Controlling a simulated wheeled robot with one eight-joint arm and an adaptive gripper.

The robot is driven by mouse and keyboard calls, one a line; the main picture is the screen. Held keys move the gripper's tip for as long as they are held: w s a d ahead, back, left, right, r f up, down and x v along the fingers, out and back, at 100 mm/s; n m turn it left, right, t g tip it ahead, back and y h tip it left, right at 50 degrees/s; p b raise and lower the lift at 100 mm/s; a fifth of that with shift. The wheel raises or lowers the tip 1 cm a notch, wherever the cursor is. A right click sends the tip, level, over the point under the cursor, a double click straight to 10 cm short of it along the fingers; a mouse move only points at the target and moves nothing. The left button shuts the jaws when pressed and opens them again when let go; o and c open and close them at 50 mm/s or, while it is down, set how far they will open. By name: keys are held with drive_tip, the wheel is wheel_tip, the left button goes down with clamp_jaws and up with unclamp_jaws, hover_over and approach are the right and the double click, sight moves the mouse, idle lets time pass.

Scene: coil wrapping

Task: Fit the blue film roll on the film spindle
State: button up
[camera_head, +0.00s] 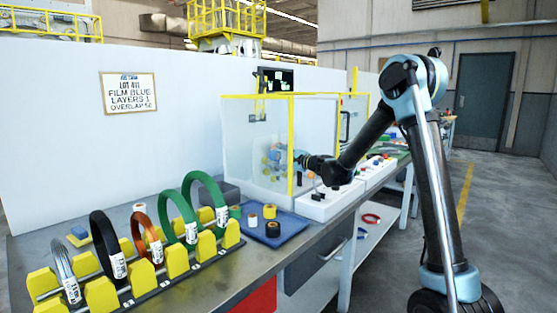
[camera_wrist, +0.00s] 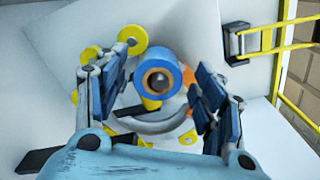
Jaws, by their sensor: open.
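The blue film roll (camera_wrist: 150,66) faces the camera in the wrist view. A round grey-brown end, seemingly the film spindle (camera_wrist: 160,83), shows inside its core, so the roll appears to sit around it. How far it is seated cannot be told. My gripper (camera_wrist: 160,73) is open, with one finger on each side of the roll and visible gaps between. In the head view my gripper (camera_head: 299,159) reaches into the glazed enclosure. A small blue shape, probably the roll (camera_head: 275,155), shows beyond the glass.
Yellow rollers (camera_wrist: 132,34) and a grey ring (camera_wrist: 150,122) lie close around the roll. A yellow-framed enclosure (camera_head: 291,140) has a door handle (camera_wrist: 238,44). The rack of coils (camera_head: 100,293) and blue tray (camera_head: 290,228) stand on the bench.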

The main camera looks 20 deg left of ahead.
drive_tip(key=v, duration=1.1)
drive_tip(key=shift+f, duration=0.1)
drive_tip(key=shift+d, duration=0.1)
drive_tip(key=s+d+f+n+h, duration=0.35)
drive_tip(key=s+d+h, duration=0.35)
drive_tip(key=d, duration=0.8)
drive_tip(key=s+d+f+n+h, duration=0.2)
drive_tip(key=s+d+n+h, duration=0.2)
drive_tip(key=s+d, duration=0.85)
drive_tip(key=s+d+f+n+h, duration=0.3)
drive_tip(key=s+d+h, duration=0.25)
drive_tip(key=d, duration=1.35)
drive_tip(key=s+f+g, duration=0.4)
drive_tip(key=s+f, duration=0.6)
drive_tip(key=s, duration=0.4)
drive_tip(key=shift+s+f+g, duration=0.3)
drive_tip(key=shift+f, duration=0.05)
drive_tip(key=shift+a, duration=0.15)
